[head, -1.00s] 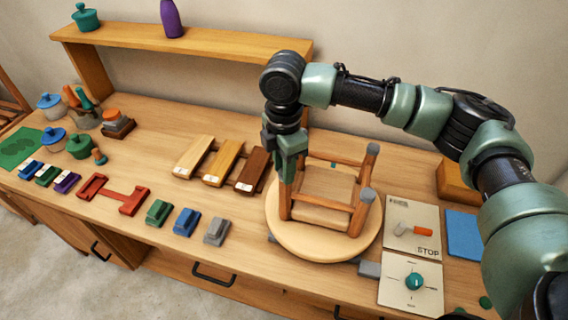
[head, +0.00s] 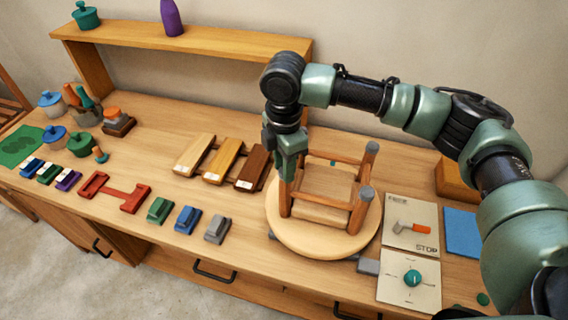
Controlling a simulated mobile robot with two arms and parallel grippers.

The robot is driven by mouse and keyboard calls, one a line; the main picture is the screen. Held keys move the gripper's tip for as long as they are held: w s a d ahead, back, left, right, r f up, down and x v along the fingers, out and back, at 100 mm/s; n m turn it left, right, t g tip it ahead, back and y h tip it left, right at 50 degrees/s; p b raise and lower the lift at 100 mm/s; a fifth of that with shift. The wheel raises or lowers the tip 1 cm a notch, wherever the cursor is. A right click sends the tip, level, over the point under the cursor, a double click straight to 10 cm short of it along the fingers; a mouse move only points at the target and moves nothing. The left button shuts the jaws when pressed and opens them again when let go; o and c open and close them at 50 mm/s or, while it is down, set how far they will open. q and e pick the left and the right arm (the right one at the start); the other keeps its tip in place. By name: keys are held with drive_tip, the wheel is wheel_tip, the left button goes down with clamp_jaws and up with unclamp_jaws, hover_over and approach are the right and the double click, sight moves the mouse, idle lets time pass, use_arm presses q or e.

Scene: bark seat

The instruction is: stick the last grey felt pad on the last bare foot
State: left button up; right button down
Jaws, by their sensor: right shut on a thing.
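The small wooden stool (head: 327,196) stands upside down, legs up, on a round pale wooden disc (head: 320,246). Grey pads cap the far right foot (head: 371,148) and the near right foot (head: 366,193). My right gripper (head: 287,174) is shut at the top of the near left leg (head: 285,200), pointing down. A grey felt pad in it cannot be made out; the fingers hide what they hold and the top of that leg. The far left foot is hidden behind my gripper and wrist. My left gripper is not in view.
A STOP panel (head: 424,243) with an orange-ended lever and a dial panel (head: 412,292) lie right of the disc. Wood sample blocks (head: 222,162) and colored blocks (head: 187,221) lie left. A shelf (head: 200,45) stands behind. The bench is clear at center back.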

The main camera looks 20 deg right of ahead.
drive_tip(key=shift+f+p, duration=0.25)
drive_tip(key=shift+p, duration=0.05)
idle(0.5)
drive_tip(key=c, duration=0.7)
unclamp_jaws()
drive_tip(key=shift+r, duration=0.1)
wheel_tip(320, 180, up, 2)
drive_tip(key=p, duration=0.3)
drive_tip(key=shift+r, duration=2.4)
drive_tip(key=shift+f, duration=0.1)
